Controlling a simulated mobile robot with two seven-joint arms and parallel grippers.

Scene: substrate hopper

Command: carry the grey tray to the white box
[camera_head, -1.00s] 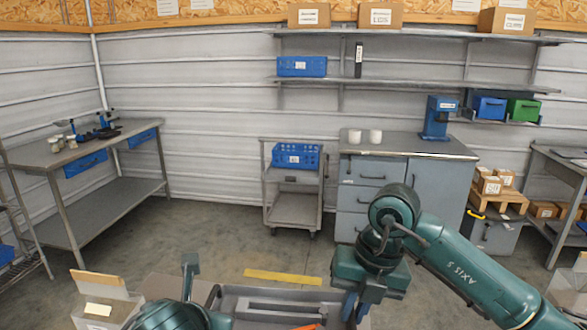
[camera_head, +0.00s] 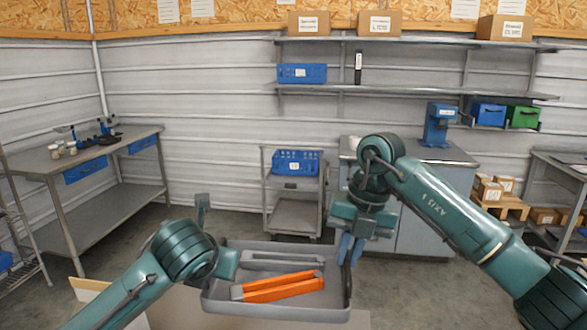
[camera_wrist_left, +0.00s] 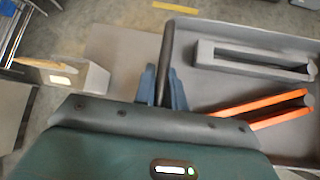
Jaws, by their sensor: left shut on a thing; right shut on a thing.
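The grey tray (camera_head: 276,312) is held between my two grippers at the bottom middle of the head view. An orange tong-like piece (camera_head: 280,286) and a similar grey piece (camera_head: 285,261) lie in it. My right gripper (camera_head: 350,250) is shut on the tray's right rim. The white box (camera_wrist_left: 88,80), with an open tan flap and a pale label, stands to the left of the tray. In the head view my left arm mostly covers it.
A tan surface (camera_head: 180,312) shows below and beside the tray. Beyond lie open floor, a grey cart (camera_head: 293,220) with a blue crate (camera_head: 297,163), a workbench (camera_head: 100,158) at left and a grey cabinet (camera_head: 425,220).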

